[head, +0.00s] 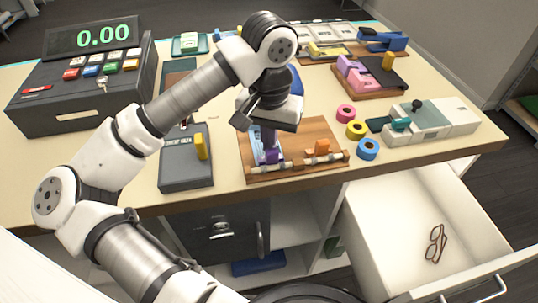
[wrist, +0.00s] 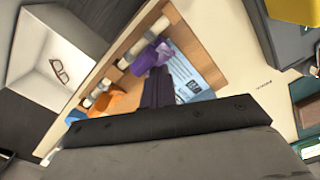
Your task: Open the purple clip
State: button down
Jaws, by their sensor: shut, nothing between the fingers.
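The purple clip (head: 272,156) sits at the left part of a pale rail (head: 300,163) on a wooden board (head: 297,131). In the wrist view the purple clip (wrist: 150,57) is just beyond my fingertips. A blue-and-white card (wrist: 188,78) lies beside it. An orange clip (head: 322,147) is farther right on the same rail; it also shows in the wrist view (wrist: 112,102). My gripper (head: 268,137) points down over the purple clip, and its fingers (wrist: 158,72) are shut and empty. I cannot tell whether they touch the clip.
A grey box with a yellow lever (head: 187,160) stands left of the board. Several tape rolls (head: 357,129) and a grey device (head: 430,120) are to the right. An open drawer (head: 415,225) with glasses juts out below the table's front edge. A cash register (head: 85,85) is at left.

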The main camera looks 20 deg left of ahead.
jog(key=shift+s+d+f+b, duration=0.2)
jog(key=shift+s+d+b, duration=0.25)
jog(key=shift+s, duration=0.35)
jog(key=shift+s+d+f+b, duration=0.25)
jog(key=shift+s+d, duration=0.25)
jog(key=shift+s, duration=0.3)
jog(key=shift+s+d+r+b, duration=0.1)
jog(key=shift+s+d+b, duration=0.25)
jog(key=shift+s+d, duration=0.45)
jog(key=shift+s+d+b, duration=0.3)
jog(key=shift+s+d, duration=0.15)
jog(key=shift+s, duration=0.55)
jog(key=p, duration=0.5)
send_near(272, 167)
jog(key=s+d+r, duration=0.3)
jog(key=s, duration=0.1)
jog(key=shift+s+d+f, duration=0.1)
jog(key=shift+s, duration=0.05)
